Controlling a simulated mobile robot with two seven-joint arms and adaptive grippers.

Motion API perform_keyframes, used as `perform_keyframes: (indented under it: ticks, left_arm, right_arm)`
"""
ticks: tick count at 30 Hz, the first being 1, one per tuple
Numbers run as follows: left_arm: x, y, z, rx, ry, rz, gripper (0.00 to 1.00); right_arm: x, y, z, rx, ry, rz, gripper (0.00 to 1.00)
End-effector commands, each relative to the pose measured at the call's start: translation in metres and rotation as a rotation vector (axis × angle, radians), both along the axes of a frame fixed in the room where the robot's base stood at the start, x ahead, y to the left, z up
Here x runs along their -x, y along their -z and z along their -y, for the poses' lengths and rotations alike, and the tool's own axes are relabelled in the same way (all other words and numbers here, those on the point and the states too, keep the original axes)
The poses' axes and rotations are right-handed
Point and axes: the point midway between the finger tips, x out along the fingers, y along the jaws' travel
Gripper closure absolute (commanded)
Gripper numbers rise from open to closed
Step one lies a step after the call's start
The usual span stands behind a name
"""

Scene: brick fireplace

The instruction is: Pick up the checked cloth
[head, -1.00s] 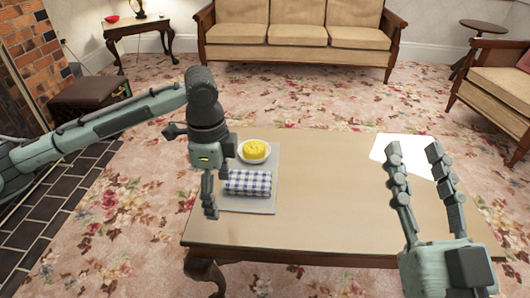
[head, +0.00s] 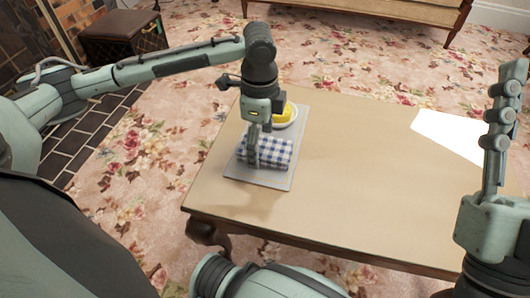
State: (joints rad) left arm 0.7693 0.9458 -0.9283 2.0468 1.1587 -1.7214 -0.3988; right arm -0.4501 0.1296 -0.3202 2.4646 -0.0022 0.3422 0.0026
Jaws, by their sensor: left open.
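The blue-and-white checked cloth (head: 279,152) lies folded on a grey mat (head: 262,178) on the wooden table. My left gripper (head: 254,155) points down over the cloth's left part, and its fingers hide some of it. It is open; whether its fingers touch the cloth cannot be told. My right gripper (head: 503,115) is raised at the right edge of the head view, away from the cloth. Its fingers overlap from this angle, so their opening is unclear.
A yellow item (head: 290,111) on a white plate (head: 288,124) sits just behind the cloth, partly hidden by my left gripper. A white sheet (head: 450,135) lies at the table's right. The middle of the tabletop (head: 350,160) is clear.

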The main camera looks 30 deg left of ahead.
Motion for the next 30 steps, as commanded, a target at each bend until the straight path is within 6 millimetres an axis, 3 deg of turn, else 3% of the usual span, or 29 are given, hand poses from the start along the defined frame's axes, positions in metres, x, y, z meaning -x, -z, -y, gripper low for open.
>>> perform_keyframes:
  ticks: [3,10,23,30]
  left_arm:
    - [0.0,0.0095,-0.0002,0.001,0.0,0.001,0.17]
    - [-0.0001,0.0097,-0.0003,0.0,0.001,0.001,0.17]
    - [0.0,0.0096,-0.0002,0.0,0.001,0.001,0.69]
    - [-0.0001,0.0089,-0.0001,0.001,0.001,0.001,0.71]
  right_arm:
    - [0.0049,-0.004,0.0029,-0.015,0.004,0.047,0.6]
    - [0.0059,-0.0059,0.0034,-0.018,0.004,0.054,0.6]
    - [0.0057,-0.0055,0.0034,-0.016,0.004,0.053,0.6]
    - [0.0055,-0.0058,0.0033,-0.016,0.004,0.053,0.6]
